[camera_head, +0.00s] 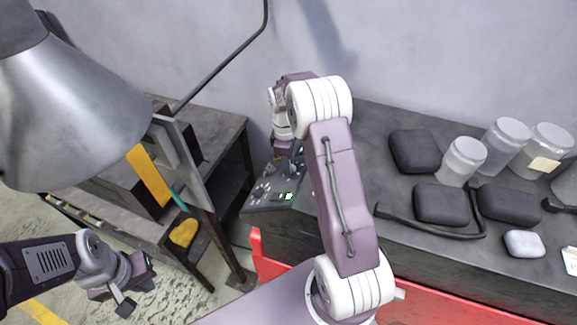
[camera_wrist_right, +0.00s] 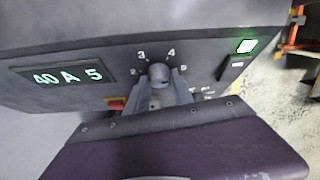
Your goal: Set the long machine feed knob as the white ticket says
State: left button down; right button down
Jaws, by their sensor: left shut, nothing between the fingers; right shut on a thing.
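In the right wrist view a dark round knob (camera_wrist_right: 159,73) sits on a grey panel with numbers 2, 3, 4 and 5 around it. My right gripper (camera_wrist_right: 160,88) is shut on this knob, one finger on each side. The knob's pointer mark cannot be made out. In the head view the panel (camera_head: 257,207) lies at the left end of the dark bench, my right arm above it. A white ticket (camera_head: 571,260) is cut off at the right edge; its writing is unreadable. My left gripper (camera_head: 137,289) is shut and empty at lower left, away from the panel.
Beside the knob are a green display (camera_wrist_right: 62,75) seeming to read "40 A 5", a lit green switch (camera_wrist_right: 247,46) and a red part (camera_wrist_right: 116,103). Jars (camera_head: 462,161) and dark pouches (camera_head: 441,204) fill the bench at right. A large lamp shade (camera_head: 70,110) hangs at left.

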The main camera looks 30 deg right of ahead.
jog(key=shift+a+m+t+h+b, duration=0.1)
jog(key=shift+m+t+h+b, duration=0.65)
jog(key=shift+m+b, duration=0.65)
jog(key=shift+h, duration=0.25)
jog(key=c, duration=1.1)
grip_release()
jog(key=shift+s, duration=0.1)
jog(key=b+v, duration=0.1)
jog(key=v, duration=0.8)
